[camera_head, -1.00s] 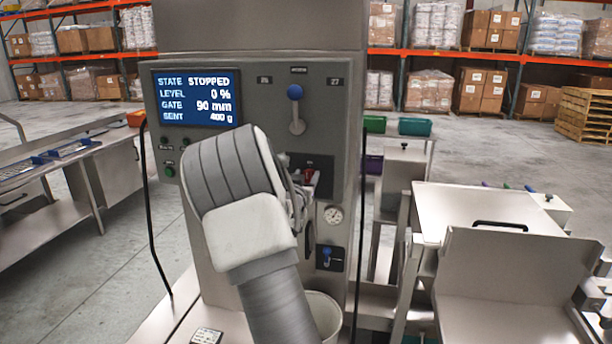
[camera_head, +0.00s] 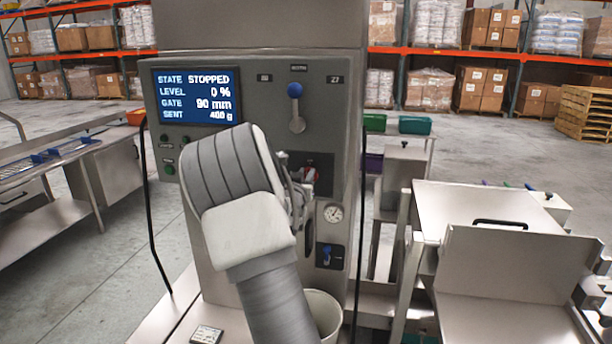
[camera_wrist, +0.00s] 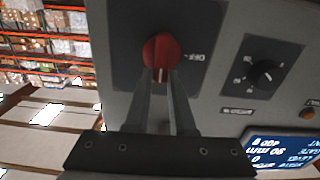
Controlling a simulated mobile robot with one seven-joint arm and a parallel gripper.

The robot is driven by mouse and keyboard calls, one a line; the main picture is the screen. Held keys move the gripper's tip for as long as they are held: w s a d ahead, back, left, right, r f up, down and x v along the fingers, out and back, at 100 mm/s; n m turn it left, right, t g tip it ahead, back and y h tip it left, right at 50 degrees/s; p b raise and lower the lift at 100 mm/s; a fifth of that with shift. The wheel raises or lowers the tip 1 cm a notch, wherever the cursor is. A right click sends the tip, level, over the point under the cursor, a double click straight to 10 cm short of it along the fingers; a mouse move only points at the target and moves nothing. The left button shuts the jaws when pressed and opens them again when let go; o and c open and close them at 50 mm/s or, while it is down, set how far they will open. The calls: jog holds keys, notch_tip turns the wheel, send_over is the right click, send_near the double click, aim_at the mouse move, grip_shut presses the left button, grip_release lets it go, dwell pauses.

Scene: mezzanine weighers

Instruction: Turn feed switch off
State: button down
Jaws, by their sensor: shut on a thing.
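The feed switch is a red rotary knob (camera_wrist: 160,52) on a dark plate on the machine's panel, with a label reading OFF beside it in the wrist view. In the head view the red knob (camera_head: 309,178) shows just right of my arm, partly hidden. My gripper (camera_wrist: 161,80) is shut on the red knob, its two fingers gripping the lower part of it. The display (camera_head: 197,97) reads STATE STOPPED, LEVEL 0 %, GATE 90 mm, SENT 400 g.
A blue-knobbed lever (camera_head: 296,100) sits above the switch. A gauge (camera_head: 333,213) and a small blue-handled valve (camera_head: 327,256) are below. A black dial (camera_wrist: 266,74) is near the knob. A white bucket (camera_head: 323,312) stands below; a steel table (camera_head: 490,207) is at right.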

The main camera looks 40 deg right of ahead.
jog(key=n, duration=0.5)
jog(key=w+a+f+n+b, duration=0.1)
jog(key=n, duration=0.5)
jog(key=f+n+b, duration=0.1)
jog(key=n, duration=0.5)
jog(key=shift+w+a+f, duration=0.1)
jog(key=shift+w+a, duration=0.15)
jog(key=shift+w, duration=0.1)
jog(key=shift+n, duration=0.5)
jog(key=c, duration=0.8)
grip_release()
jog(key=shift+o, duration=0.2)
jog(key=shift+s, duration=0.15)
jog(key=b+v, duration=0.1)
jog(key=v, duration=1.6)
